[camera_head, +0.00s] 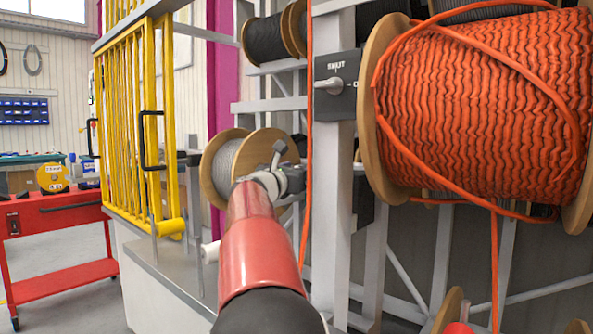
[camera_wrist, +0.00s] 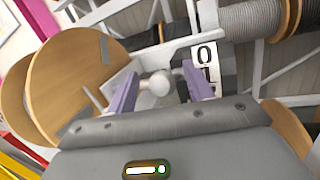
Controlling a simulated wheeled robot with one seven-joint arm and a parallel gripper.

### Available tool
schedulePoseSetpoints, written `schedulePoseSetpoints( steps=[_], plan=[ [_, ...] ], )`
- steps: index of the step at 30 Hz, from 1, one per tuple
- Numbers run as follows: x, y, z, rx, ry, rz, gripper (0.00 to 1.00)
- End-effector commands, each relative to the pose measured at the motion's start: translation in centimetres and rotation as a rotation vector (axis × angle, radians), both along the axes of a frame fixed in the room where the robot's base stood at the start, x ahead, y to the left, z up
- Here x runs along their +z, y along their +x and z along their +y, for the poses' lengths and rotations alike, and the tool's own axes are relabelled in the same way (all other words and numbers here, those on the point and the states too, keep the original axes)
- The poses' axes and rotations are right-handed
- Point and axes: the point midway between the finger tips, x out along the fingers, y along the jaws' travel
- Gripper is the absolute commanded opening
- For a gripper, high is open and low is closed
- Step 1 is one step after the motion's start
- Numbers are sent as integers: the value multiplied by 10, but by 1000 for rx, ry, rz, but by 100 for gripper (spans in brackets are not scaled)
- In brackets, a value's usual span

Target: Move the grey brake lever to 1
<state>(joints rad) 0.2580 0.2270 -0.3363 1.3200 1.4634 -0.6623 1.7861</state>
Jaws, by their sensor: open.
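The grey brake lever's pale round knob (camera_wrist: 157,82) shows in the wrist view, on a short stem that runs left. A white plate (camera_wrist: 204,60) with a black 0 above a black 1 stands just right of it. My gripper (camera_wrist: 160,74) is open, with one purple finger on each side of the knob. I see gaps between the knob and the fingers; contact cannot be told. In the head view my arm reaches toward the small wooden reel (camera_head: 221,166), and the lever cannot be made out clearly there.
A large reel of orange cable (camera_head: 480,105) fills the upper right. A grey switch box (camera_head: 337,85) marked SHUT sits on the rack post. A yellow barred gate (camera_head: 125,130) stands left of my arm, and a red cart (camera_head: 55,235) farther left.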

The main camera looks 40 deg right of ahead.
Motion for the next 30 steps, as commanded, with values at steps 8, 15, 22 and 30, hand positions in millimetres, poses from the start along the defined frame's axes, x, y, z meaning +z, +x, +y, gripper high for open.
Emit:
schedulePoseSetpoints(
  steps=[8,15,22,30],
  plan=[
    [-8,-14,43,5,0,-2,52],
    [-10,-23,68,3,-1,-1,52],
    [-10,-24,70,2,-1,0,52],
    [-10,-24,70,2,-1,-1,52]
  ],
)
